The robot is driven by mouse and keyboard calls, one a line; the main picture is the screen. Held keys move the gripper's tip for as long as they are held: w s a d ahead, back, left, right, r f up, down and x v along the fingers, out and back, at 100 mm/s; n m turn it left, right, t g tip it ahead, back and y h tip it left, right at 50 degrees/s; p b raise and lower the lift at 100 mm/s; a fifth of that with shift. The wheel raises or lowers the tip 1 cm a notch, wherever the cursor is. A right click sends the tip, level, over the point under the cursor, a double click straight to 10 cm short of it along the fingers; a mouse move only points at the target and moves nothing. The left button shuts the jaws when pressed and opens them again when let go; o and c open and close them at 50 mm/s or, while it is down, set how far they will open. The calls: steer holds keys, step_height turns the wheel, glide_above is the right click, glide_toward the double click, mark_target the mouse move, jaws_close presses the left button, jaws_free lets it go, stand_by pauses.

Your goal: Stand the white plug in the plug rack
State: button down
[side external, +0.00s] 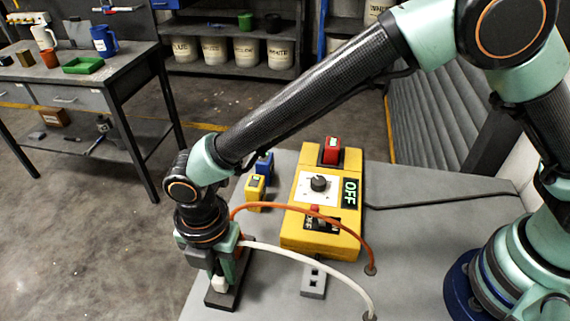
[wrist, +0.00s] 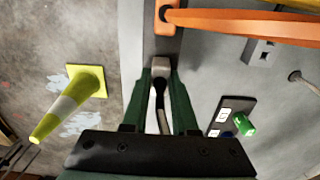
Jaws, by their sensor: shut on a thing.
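My gripper (side external: 213,268) is at the left edge of the grey table, pointing down over the dark plug rack (side external: 222,301). In the wrist view my gripper (wrist: 161,80) is shut on the white plug (wrist: 161,65), with a finger on each side of it. The white plug (side external: 219,284) shows low beneath the fingers in the side view, close to the rack. I cannot tell whether it is seated in the rack or just above it. Its white cable (side external: 310,264) arcs right to the table. An orange plug (wrist: 168,14) is at the rack beyond the white plug.
An orange cable (side external: 330,220) arches across a yellow box (side external: 290,240) marked OFF. A grey socket block (side external: 314,281) is right of the rack. Yellow (side external: 255,188) and blue (side external: 264,164) padlock-like blocks stand behind. The table's left edge is close to the rack.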

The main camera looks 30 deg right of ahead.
steer(key=shift+f, duration=0.3)
steer(key=shift+c, duration=1.5)
jaws_free()
steer(key=shift+r, duration=3.5)
steer(key=shift+w, duration=0.1)
